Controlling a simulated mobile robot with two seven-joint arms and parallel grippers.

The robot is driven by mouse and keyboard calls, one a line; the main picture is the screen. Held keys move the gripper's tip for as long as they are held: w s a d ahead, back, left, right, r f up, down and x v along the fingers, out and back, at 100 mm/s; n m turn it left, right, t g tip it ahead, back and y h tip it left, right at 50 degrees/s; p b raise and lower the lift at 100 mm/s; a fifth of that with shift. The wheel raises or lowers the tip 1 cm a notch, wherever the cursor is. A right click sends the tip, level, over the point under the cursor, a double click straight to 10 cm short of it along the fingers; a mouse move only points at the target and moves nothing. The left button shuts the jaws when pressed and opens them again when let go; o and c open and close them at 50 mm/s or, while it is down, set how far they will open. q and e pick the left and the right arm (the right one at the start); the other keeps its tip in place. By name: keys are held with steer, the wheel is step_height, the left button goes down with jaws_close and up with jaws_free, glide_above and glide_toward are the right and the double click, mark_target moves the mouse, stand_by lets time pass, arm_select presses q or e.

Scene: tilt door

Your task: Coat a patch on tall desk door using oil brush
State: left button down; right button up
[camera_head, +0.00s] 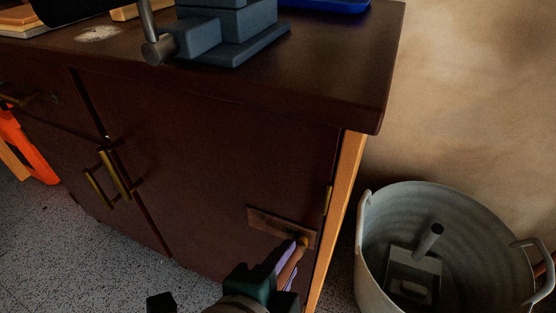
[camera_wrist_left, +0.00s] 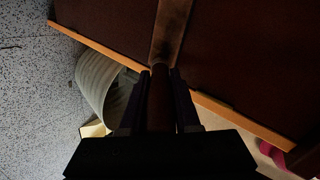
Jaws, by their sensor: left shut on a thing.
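The dark red-brown desk door (camera_head: 220,165) fills the middle of the head view and also shows in the left wrist view (camera_wrist_left: 240,60). A lighter brown strip-shaped patch (camera_head: 275,224) lies across its lower right part; it shows in the wrist view as a narrow band (camera_wrist_left: 173,28). My left gripper (camera_head: 291,264) is shut on the brown handle of the oil brush (camera_wrist_left: 160,100), in front of the door's lower right. The brush's far end meets the patch's right end in the picture; I cannot tell whether it touches. My right gripper is out of view.
A grey metal tub (camera_head: 370,245) stands right of the desk near the wall, with a grey object (camera_head: 414,272) inside. The desktop (camera_head: 330,65) holds a blue-grey vise (camera_head: 225,38). Brass handles (camera_head: 120,175) stick out at the door's left. Speckled floor (camera_head: 60,240) is open at left.

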arm_select(q)
steer(key=shift+s+d, duration=0.25)
steer(key=shift+d, duration=0.45)
steer(key=shift+a, duration=0.1)
steer(key=shift+w+a+r+p, duration=0.1)
steer(key=shift+w+a+p, duration=0.2)
steer(key=shift+a, duration=0.3)
steer(key=w+a+p, duration=0.2)
steer(key=w+a, duration=0.1)
steer(key=a, duration=0.6)
steer(key=shift+w, duration=0.15)
